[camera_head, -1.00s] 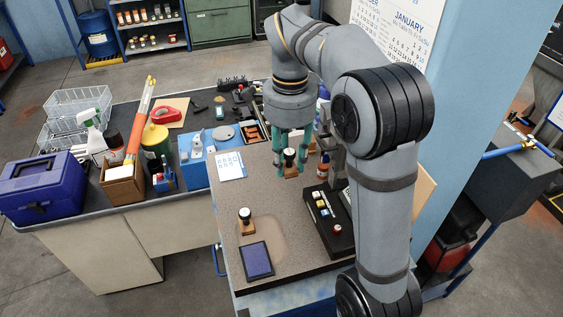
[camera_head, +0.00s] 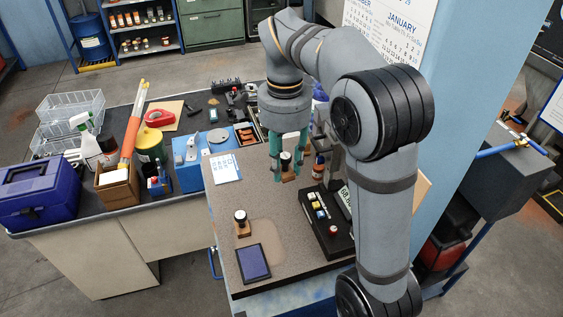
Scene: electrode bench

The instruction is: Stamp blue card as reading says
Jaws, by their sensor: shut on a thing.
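My gripper (camera_head: 290,176) points down over the back of the speckled bench top, its teal fingers shut on a stamp (camera_head: 286,164) with a black knob and wooden base. I cannot tell whether this stamp touches the surface. A second, similar stamp (camera_head: 241,221) stands upright at the front left. A dark-framed blue pad (camera_head: 254,263) lies in front of it; it looks like an ink pad. A white card with blue printing (camera_head: 225,169) lies at the back left. A meter display (camera_head: 346,200) is partly hidden by my arm; its digits seem to start with 58.
A black tray (camera_head: 334,245) with small coloured caps stands right of the bench's middle. A brown bottle (camera_head: 319,167) stands close to the right of my gripper. A blue box (camera_head: 186,152) and toolbox (camera_head: 40,190) are left. The bench middle is clear.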

